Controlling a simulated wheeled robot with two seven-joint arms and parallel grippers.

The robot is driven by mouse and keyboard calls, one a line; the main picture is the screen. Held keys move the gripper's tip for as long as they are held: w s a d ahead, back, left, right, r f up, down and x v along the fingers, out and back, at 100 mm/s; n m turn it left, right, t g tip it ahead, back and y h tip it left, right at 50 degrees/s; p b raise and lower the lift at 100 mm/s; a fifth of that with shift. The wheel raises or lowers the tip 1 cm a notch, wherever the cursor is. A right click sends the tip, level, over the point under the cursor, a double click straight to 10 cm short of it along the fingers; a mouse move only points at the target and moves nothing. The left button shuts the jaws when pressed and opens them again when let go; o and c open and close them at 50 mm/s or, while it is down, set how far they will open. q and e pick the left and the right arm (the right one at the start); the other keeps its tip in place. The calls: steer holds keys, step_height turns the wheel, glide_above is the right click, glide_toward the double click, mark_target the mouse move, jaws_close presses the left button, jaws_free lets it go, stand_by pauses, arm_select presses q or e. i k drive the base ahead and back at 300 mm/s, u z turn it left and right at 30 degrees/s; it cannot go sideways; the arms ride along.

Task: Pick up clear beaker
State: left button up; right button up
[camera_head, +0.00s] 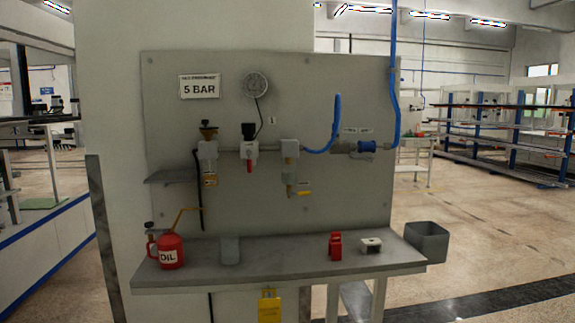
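The clear beaker (230,250) stands upright on the grey bench shelf (285,274), left of its middle. It is see-through and looks grey against the panel behind it. It stands to the right of a red oil can and apart from it. Neither of my grippers shows in the head view.
On the shelf are the red oil can (170,250) with a long spout, a red block-like item (336,245) and a small white item (371,245). A grey bin (427,241) is at the right end. Above, the panel (350,85) carries a gauge, valves and a blue hose.

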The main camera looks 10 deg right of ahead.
mark_target(229, 244)
steer(key=k, duration=0.4)
steer(key=u, duration=1.15)
steer(key=i, duration=1.15)
steer(key=z, duration=0.25)
